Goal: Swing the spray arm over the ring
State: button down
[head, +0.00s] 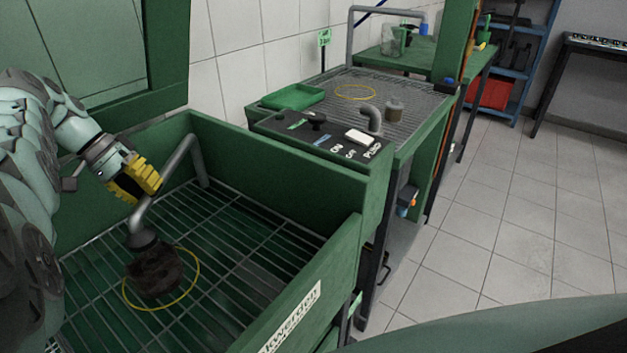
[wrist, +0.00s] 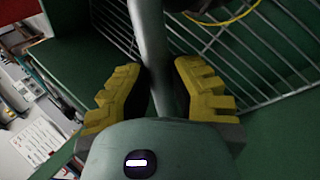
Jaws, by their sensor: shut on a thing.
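The spray arm (head: 179,160) is a grey bent pipe rising from the back of the green wash basin. Its dark nozzle (head: 142,239) hangs at the near end. My gripper (head: 142,182) has yellow fingers shut on the spray arm's pipe. In the wrist view the pipe (wrist: 151,50) runs between the fingers (wrist: 163,95). The yellow ring (head: 198,268) lies on the basin grate around a dark, dirty part (head: 156,275). The nozzle appears just above the part, towards the ring's back left; its exact height is unclear. Part of the ring shows in the wrist view (wrist: 225,21).
The green basin wall (head: 275,190) surrounds the grate (head: 255,235). A control panel (head: 318,138) with a white switch sits at the basin's right. Beyond it a second grated bench (head: 425,100) holds a green tray (head: 293,97) and another yellow ring (head: 355,91). Tiled floor is free at right.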

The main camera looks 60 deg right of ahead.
jog(key=shift+w+a+f, duration=0.1)
jog(key=shift+w+f, duration=0.05)
jog(key=shift+f, duration=0.05)
jog(key=c, duration=1.1)
grip_release()
jog(key=shift+r, duration=0.1)
